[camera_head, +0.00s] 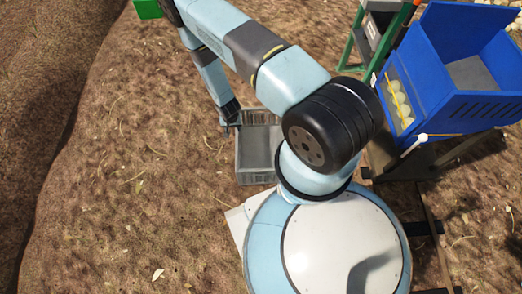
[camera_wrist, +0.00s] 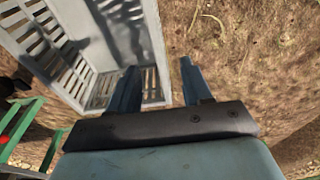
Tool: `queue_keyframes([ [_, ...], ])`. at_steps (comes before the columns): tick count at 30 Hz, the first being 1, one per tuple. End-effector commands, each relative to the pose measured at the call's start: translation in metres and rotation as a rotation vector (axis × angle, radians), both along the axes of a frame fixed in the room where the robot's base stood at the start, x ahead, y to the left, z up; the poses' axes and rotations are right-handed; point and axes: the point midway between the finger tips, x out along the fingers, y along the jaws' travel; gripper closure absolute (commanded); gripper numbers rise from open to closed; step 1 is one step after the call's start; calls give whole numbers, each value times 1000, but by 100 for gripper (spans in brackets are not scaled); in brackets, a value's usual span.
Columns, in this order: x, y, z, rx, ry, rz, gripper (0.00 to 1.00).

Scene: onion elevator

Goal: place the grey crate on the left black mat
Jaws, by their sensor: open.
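The grey crate (camera_head: 258,152) stands upright and looks empty on the bare ground, just left of my arm's black joint, which hides its right part. My gripper (camera_head: 231,125) is at the crate's upper left edge, pointing down. In the wrist view the crate (camera_wrist: 151,28) fills the upper left, with slotted walls. My open gripper (camera_wrist: 158,68) has its left finger over the crate's inner side and its right finger outside, over soil. The crate's wall edge lies between the fingers; I cannot tell whether they touch it. I see no clear black mat in either view.
A blue hopper machine (camera_head: 440,75) with pale onions behind its side stands at the right on a dark frame. A green-framed stand (camera_head: 372,30) is beside it. A green box (camera_head: 148,8) is at the top left. Open brown soil (camera_head: 130,150) lies left of the crate.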

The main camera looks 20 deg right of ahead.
Motion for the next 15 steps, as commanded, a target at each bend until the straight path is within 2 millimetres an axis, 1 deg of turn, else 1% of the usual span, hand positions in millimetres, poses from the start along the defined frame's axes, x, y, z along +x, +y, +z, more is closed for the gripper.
queue_keyframes([
  [5,1,-2,-18,-1,0,-2,51],
  [15,9,-5,-68,0,-1,-2,51],
])
